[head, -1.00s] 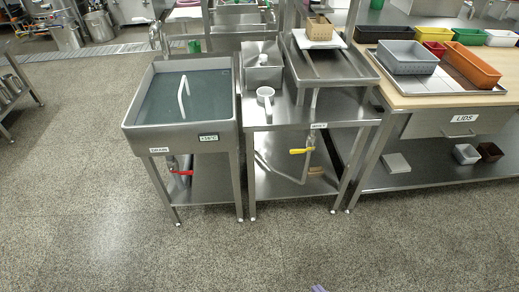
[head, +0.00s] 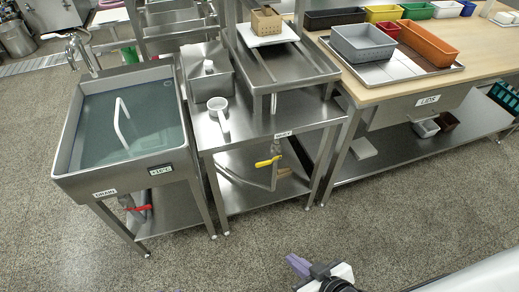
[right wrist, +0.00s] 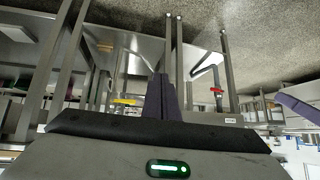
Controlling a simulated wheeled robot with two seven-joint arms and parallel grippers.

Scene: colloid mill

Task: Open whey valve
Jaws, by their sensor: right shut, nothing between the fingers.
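A yellow valve handle (head: 268,162) sits on a steel pipe under the middle steel table, below a small label (head: 283,135). It lies nearly level. It also shows in the right wrist view (right wrist: 124,102), left of my fingers, in an upside-down picture. My right gripper (head: 298,264) is at the bottom of the head view, its purple fingers shut and empty. It is well apart from the handle, on the near side, over open floor. The shut fingers show in the right wrist view (right wrist: 161,98). A purple piece (right wrist: 298,106) at that view's right edge looks like my left gripper; its jaws are unclear.
A red valve handle (head: 138,208) is under the water-filled sink (head: 75,150) on the left. The middle table's legs (head: 322,168) flank the yellow handle. A wooden-topped bench (head: 385,92) with bins stands at right. The floor in front is clear.

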